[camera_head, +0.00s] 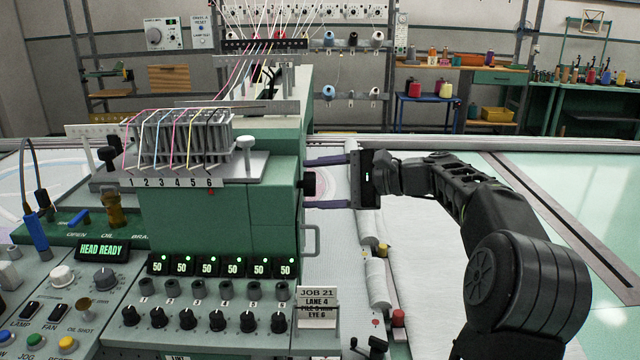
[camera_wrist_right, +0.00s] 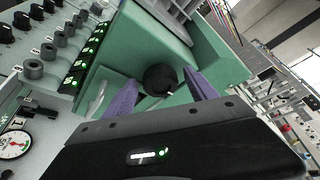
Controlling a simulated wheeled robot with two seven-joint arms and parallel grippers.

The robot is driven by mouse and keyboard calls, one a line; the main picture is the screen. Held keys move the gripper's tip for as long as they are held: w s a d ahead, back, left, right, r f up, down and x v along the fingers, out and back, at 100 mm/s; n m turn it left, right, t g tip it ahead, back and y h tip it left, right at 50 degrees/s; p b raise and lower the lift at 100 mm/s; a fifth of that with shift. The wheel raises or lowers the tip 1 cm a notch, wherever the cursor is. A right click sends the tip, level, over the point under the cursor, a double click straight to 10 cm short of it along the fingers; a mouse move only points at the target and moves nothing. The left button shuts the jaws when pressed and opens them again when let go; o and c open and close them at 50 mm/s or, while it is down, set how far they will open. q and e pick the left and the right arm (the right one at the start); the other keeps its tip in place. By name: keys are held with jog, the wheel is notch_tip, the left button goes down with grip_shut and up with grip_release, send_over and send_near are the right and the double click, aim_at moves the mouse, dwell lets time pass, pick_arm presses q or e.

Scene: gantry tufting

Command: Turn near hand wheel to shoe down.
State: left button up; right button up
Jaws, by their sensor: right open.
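The near hand wheel appears as a black round knob (camera_head: 309,185) on the right side of the green machine head (camera_head: 273,222). In the right wrist view the knob (camera_wrist_right: 161,79) lies between the two purple fingers. My right gripper (camera_head: 314,183) is open and reaches in from the right. One finger is above the knob and one below, with gaps visible in the head view. Whether either finger touches it is hard to tell. The machine's shoe cannot be made out. My left gripper is not in view.
A grey loop handle (camera_head: 316,241) sits just below the knob. A JOB 21 card (camera_head: 317,308) stands lower on the machine. A control panel with several dials (camera_head: 190,318) fills the lower left. White cloth (camera_head: 425,245) lies under my right arm.

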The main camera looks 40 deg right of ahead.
jog(key=p+v, duration=0.5)
jog(key=v, duration=0.3)
jog(key=shift+a, duration=0.1)
dwell(0.7)
